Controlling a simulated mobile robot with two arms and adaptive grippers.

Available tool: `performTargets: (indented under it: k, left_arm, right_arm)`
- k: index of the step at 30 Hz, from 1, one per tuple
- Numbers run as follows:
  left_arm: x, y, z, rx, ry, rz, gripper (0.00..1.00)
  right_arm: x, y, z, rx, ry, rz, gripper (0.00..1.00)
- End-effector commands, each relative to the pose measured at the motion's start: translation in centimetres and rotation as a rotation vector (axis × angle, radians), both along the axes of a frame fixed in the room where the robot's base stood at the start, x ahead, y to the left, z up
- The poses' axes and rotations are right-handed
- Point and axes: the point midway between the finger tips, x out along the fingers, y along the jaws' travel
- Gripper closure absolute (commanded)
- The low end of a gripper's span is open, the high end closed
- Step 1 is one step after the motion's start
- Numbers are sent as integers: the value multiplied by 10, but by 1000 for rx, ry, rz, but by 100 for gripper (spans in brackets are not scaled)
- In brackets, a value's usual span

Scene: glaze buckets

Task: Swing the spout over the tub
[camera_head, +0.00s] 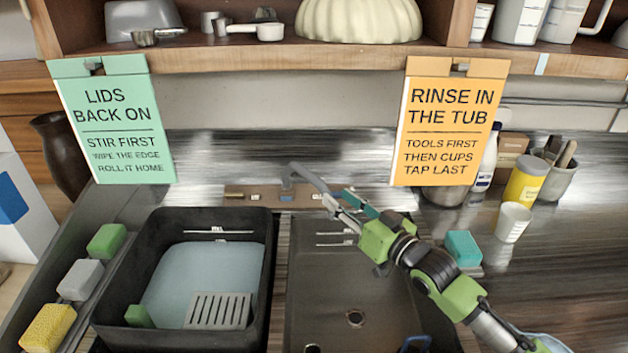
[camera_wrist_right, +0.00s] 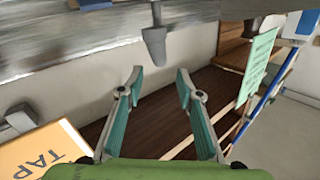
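The grey spout (camera_head: 308,177) rises from the tap plate (camera_head: 262,195) at the back of the sink and points right, toward the back of the right basin (camera_head: 353,270). The black tub (camera_head: 262,255), holding pale water, stands to the left of that basin. My right gripper (camera_head: 338,199) reaches in from the right, close to the spout's end. In the right wrist view its two teal-padded fingers (camera_wrist_right: 160,82) are apart with nothing between them. The spout's grey nozzle (camera_wrist_right: 153,45) shows just ahead of the fingertips. Contact is not visible. My left gripper is not in view.
A grey slotted piece (camera_head: 217,310) sits in the tub. Sponges (camera_head: 80,279) line the left edge. A teal sponge (camera_head: 463,247), a white cup (camera_head: 513,221) and a yellow can (camera_head: 526,180) stand right of the basin. Signs hang from the shelf (camera_head: 250,60) above.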

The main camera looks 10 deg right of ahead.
Motion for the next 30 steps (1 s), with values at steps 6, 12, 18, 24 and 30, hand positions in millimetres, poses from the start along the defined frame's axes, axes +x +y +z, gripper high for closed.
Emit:
performTargets:
  k: [6,12,18,24,30]
  left_arm:
    - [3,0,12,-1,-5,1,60]
    - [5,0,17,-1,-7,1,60]
    - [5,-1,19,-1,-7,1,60]
    - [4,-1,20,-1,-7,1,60]
    - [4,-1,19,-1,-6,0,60]
  right_arm:
    - [45,19,4,2,-1,-1,67]
    - [77,34,3,1,0,0,67]
    - [95,41,1,0,0,-1,67]
    - [99,43,0,0,0,0,67]
    - [99,43,0,0,0,0,70]
